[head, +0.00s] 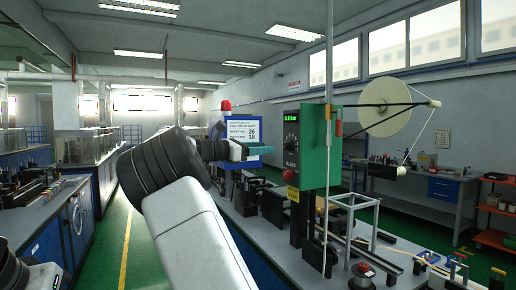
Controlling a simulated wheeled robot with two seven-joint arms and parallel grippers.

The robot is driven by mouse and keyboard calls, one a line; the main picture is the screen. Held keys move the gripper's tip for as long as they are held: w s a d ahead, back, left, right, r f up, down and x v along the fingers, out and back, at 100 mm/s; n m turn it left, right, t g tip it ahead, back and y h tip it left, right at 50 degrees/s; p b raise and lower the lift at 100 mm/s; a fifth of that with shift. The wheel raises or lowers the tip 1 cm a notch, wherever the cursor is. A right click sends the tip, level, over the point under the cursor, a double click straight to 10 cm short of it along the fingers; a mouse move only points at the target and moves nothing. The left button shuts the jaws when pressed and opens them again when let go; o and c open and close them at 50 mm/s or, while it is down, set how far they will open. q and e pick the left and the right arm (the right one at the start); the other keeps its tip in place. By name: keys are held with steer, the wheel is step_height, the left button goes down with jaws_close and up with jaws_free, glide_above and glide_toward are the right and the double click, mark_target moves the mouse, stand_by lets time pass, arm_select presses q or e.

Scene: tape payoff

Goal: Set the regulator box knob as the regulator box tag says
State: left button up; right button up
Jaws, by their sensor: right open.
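The regulator box (291,160) is a tall dark box on a post, left of a green panel (321,150). Its lit green display (290,119) seems to read 4.0 bar. A dark round knob (290,143) seems to sit below the display; its pointer is too small to read. A small yellow tag (293,194) hangs low on the box; its text is unreadable. My right gripper (268,150) points right, with teal fingers, just left of the box at about knob height. It is open and appears empty and apart from the knob. My left gripper is out of view.
A blue-framed sheet (243,131) showing 26 and 18 stands behind my right gripper, under a red beacon (226,105). A pale reel (384,107) hangs right of the green panel. A wire frame (352,210) and a red-topped spool (362,271) stand on the bench.

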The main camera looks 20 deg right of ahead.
mark_target(285, 146)
steer(key=d, duration=0.5)
steer(key=w+d, duration=0.1)
steer(key=d, duration=0.1)
steer(key=shift+d, duration=0.3)
jaws_close()
